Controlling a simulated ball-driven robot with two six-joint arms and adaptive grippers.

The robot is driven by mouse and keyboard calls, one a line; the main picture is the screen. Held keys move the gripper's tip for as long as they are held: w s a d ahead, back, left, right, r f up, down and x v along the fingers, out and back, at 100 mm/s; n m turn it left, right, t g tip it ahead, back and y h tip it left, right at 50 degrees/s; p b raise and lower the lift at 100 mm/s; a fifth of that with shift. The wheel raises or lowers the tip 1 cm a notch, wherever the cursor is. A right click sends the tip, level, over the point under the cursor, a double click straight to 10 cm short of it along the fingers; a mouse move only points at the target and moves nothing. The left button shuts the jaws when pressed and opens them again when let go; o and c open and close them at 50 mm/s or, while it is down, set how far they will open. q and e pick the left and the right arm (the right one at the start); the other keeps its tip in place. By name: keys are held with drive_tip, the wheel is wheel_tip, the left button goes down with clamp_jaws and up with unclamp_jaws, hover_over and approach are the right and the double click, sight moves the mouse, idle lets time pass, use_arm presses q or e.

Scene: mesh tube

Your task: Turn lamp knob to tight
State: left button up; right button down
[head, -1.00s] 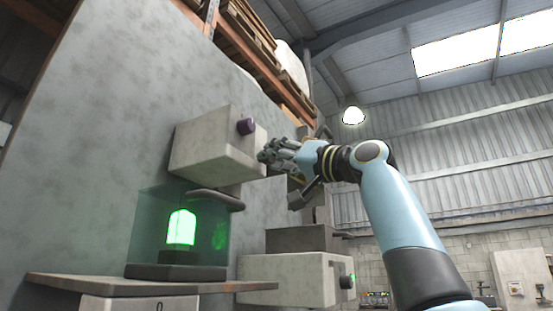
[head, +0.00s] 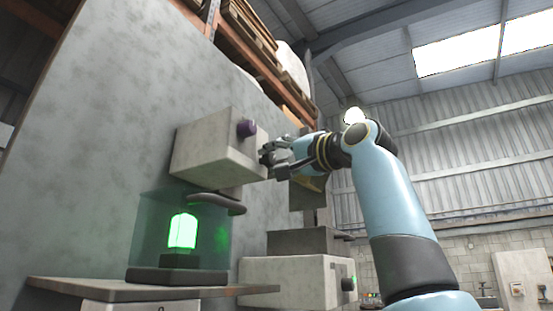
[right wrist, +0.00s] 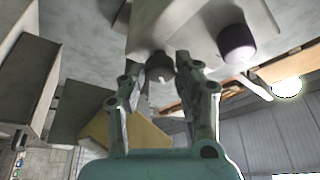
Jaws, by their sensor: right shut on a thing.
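A pale box (head: 215,155) on the grey wall carries a purple knob (head: 246,128) on its front. In the right wrist view the purple knob (right wrist: 237,43) is to the right of the fingers, apart from them. A dark grey knob (right wrist: 160,66) on the same box is between the two fingers of my right gripper (right wrist: 168,74), which is shut on it. In the head view my right gripper (head: 270,158) is at the box's lower right and hides this knob. A green glowing lamp (head: 182,231) stands under a clear cover below the box. My left gripper is out of view.
A brown shelf (head: 100,290) is under the lamp. Open air is to the right of my arm.

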drive_tip(key=c, duration=1.2)
unclamp_jaws()
drive_tip(key=v, duration=1.2)
drive_tip(key=shift+d, duration=0.1)
